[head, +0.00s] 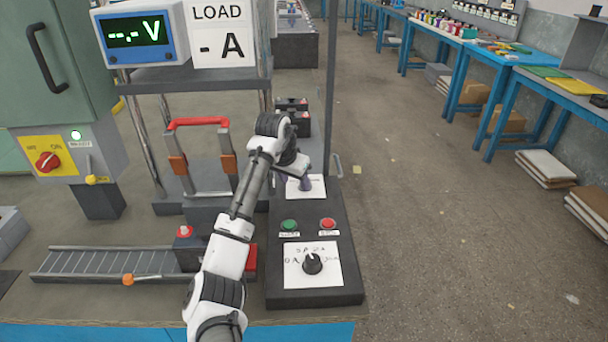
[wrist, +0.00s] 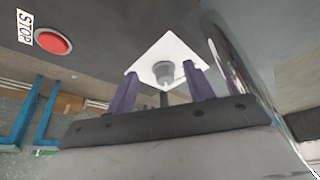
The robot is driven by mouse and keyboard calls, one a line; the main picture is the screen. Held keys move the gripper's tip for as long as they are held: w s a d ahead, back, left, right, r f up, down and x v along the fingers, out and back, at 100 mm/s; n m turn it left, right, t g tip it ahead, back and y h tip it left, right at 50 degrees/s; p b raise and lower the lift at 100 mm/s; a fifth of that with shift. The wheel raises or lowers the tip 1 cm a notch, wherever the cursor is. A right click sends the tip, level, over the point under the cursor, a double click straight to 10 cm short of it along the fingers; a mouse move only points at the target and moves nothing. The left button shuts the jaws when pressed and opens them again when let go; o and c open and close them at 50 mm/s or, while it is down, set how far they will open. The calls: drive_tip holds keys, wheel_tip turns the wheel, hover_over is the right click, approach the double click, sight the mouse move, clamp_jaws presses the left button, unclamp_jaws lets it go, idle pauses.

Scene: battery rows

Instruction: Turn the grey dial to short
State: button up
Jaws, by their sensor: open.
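The grey dial (wrist: 164,72) sits on a white square plate (wrist: 150,50) in the wrist view. My gripper (wrist: 163,82) is open, with its two purple fingers apart on either side of the dial in that picture. I cannot tell whether the fingers touch it. In the head view my gripper (head: 303,182) is over the upper white plate (head: 319,187) of the black control panel (head: 345,235). There my gripper and wrist cover the dial and most of the plate's marks, so its pointer setting and the short label are not readable.
Below on the panel are a green button (head: 289,225), a red button (head: 328,223) and a black knob (head: 312,263) on a plate with ampere marks. A dark post (head: 331,90) stands just behind. A red-handled switch (head: 198,123) is left of my arm.

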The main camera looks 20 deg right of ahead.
drive_tip(key=w+d, duration=0.1)
drive_tip(key=w+d+p, duration=0.1)
drive_tip(key=d, duration=0.1)
drive_tip(key=shift+w+d+r, duration=0.1)
drive_tip(key=shift+w, duration=0.2)
drive_tip(key=shift+x, duration=1.05)
drive_tip(key=shift+w+d+f, duration=0.2)
drive_tip(key=shift+f, duration=0.35)
drive_tip(key=c, duration=1)
drive_tip(key=shift+o, duration=0.2)
